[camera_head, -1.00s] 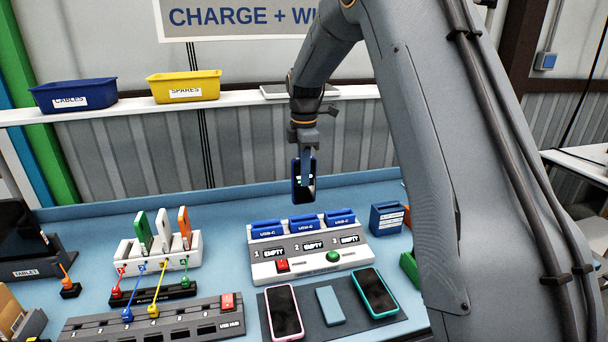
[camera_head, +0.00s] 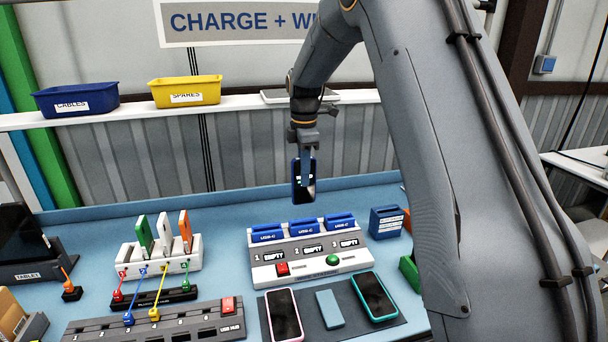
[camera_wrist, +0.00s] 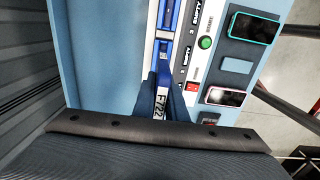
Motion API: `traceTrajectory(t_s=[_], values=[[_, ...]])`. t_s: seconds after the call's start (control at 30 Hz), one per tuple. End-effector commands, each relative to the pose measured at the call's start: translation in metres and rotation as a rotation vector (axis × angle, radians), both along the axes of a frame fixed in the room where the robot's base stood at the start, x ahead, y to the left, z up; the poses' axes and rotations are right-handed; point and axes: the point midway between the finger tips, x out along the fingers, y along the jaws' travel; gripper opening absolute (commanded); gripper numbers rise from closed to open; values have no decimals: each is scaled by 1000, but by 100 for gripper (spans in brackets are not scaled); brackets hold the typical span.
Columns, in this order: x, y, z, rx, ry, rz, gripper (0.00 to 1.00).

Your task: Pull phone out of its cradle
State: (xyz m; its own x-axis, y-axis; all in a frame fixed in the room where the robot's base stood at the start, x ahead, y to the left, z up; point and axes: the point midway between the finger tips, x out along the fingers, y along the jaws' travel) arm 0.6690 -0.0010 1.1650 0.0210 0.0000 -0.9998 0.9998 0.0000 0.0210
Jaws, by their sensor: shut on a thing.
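A dark blue phone (camera_head: 303,190) hangs upright in the air in the head view, its screen partly lit. My gripper (camera_head: 306,160) is shut on its upper part, above the cradle. The cradle (camera_head: 312,262) is a white and grey dock with three blue USB-C slots, numbered 1 to 3, each reading EMPTY. The phone is clear of the slots. In the wrist view my gripper (camera_wrist: 163,95) shows from above, with the held phone's edge (camera_wrist: 160,103) between the fingers. The cradle's blue slots show beyond it.
A dark mat with a pink phone (camera_head: 284,315), a blue block (camera_head: 329,310) and a teal phone (camera_head: 374,296) lies in front of the cradle. A blue box (camera_head: 386,222) stands to its right. A white rack (camera_head: 160,251) with upright devices and a USB hub (camera_head: 150,325) are at left.

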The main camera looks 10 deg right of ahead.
Motion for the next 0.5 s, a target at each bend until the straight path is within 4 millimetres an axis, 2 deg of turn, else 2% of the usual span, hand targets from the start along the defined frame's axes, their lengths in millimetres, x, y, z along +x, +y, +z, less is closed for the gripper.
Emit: traceTrajectory(t_s=[0.5], values=[[0,0,31,0,-2,0,0]])
